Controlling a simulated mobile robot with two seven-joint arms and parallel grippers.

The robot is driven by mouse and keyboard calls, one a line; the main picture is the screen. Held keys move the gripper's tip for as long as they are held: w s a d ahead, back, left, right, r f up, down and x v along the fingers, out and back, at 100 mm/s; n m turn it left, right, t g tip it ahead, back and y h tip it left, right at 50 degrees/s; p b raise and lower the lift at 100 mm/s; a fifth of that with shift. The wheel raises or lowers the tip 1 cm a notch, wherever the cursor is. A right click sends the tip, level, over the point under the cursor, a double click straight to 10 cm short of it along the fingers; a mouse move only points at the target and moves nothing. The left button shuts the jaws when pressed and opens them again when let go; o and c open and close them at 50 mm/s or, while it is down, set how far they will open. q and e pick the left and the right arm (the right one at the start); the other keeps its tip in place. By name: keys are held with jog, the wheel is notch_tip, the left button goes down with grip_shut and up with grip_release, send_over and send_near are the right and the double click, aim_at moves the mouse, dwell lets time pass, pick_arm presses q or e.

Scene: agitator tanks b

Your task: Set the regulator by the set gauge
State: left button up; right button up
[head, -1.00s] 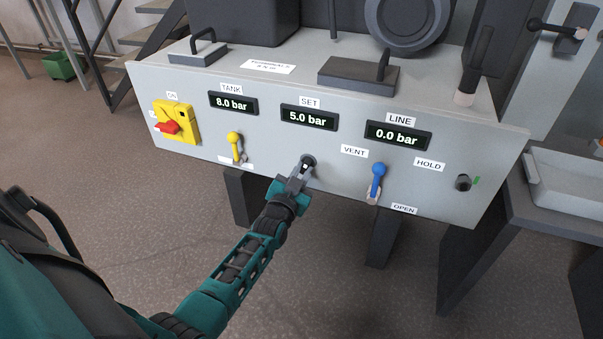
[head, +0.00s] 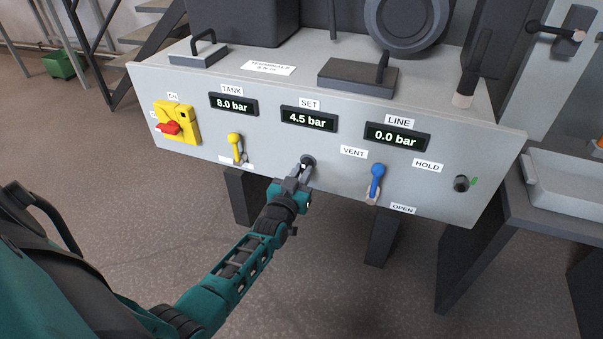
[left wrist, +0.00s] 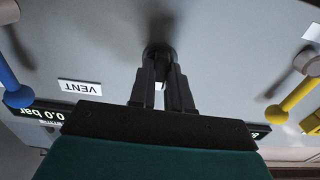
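The set gauge (head: 309,118) on the grey panel reads 4.5 bar. Below it is the dark regulator knob (head: 308,161). My left gripper (head: 305,168) is at the knob, its fingers closed in around it. In the left wrist view the two dark fingers (left wrist: 162,78) reach to the round dark knob (left wrist: 159,52), close together at their tips. The fingers and wrist hide part of the knob. My right gripper is not in view.
The tank gauge (head: 234,104) reads 8.0 bar and the line gauge (head: 397,136) reads 0.0 bar. A yellow lever (head: 235,143) is left of the knob, a blue lever (head: 376,178) right. A red switch handle (head: 170,128) sits on a yellow plate. Floor before the panel is clear.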

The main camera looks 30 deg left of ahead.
pick_arm(q)
jog(key=o, duration=0.4)
jog(key=shift+s, duration=0.3)
jog(key=p+v, duration=0.4)
jog(key=v, duration=0.8)
jog(key=shift+s, duration=0.2)
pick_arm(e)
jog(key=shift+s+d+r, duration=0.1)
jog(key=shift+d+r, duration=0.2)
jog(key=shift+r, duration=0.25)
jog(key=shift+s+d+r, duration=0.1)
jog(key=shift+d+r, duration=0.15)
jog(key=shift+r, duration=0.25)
